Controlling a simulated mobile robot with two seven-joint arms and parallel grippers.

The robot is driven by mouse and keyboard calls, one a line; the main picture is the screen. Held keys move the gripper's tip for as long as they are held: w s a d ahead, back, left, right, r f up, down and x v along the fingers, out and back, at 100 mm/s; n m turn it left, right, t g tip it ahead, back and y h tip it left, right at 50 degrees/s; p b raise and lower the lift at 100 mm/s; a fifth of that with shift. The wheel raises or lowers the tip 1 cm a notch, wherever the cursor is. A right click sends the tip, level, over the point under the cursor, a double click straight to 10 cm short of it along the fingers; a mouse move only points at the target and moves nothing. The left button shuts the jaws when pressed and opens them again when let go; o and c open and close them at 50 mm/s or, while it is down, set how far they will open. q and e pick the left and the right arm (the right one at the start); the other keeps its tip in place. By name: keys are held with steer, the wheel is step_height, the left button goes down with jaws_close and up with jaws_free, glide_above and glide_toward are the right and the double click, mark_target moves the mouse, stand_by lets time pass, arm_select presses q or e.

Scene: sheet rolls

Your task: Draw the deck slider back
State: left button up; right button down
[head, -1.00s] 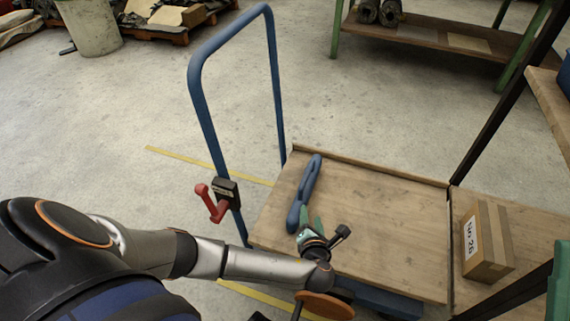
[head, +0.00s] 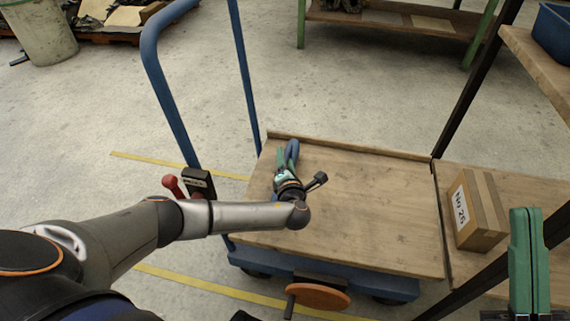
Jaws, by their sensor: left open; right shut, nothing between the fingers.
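A blue elongated piece (head: 292,150), possibly the deck slider, lies along the left side of the cart's wooden deck (head: 370,210). Its far end shows; my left gripper and wrist hide much of the rest. My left gripper (head: 280,162) is open, with its green fingers at the blue piece; I cannot tell whether they touch it or straddle it. My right gripper (head: 528,260) is shut and empty at the right edge, away from the blue piece.
A blue push handle (head: 152,60) rises at the cart's left, with a red lever (head: 174,186) on its post. An orange disc (head: 318,296) is at the cart's front. A box marked No 25 (head: 480,210) sits right of the deck. The deck's middle is clear.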

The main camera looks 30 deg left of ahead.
arm_select(q)
steer(key=shift+w+a+f, duration=0.1)
steer(key=shift+w+a, duration=0.2)
steer(key=shift+w, duration=0.15)
jaws_close()
stand_by(1.2)
